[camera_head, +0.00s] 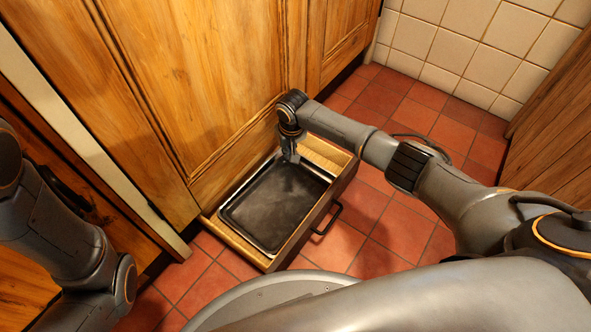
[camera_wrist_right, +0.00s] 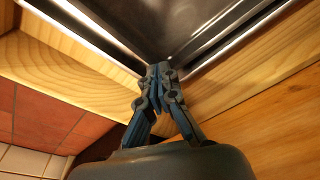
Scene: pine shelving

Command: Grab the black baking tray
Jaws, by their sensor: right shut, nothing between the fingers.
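The black baking tray (camera_head: 275,206) lies flat in an open wooden drawer (camera_head: 240,247) low in the cabinet. Its raised metal rim shows all round, apart from a short stretch behind my gripper.
The drawer has a dark front with a black handle (camera_head: 327,219). Wooden cabinet doors (camera_head: 190,90) rise right behind the drawer. Red floor tiles (camera_head: 365,215) are clear to the right. A wooden panel (camera_head: 562,125) stands at the far right, by a tiled wall (camera_head: 460,50).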

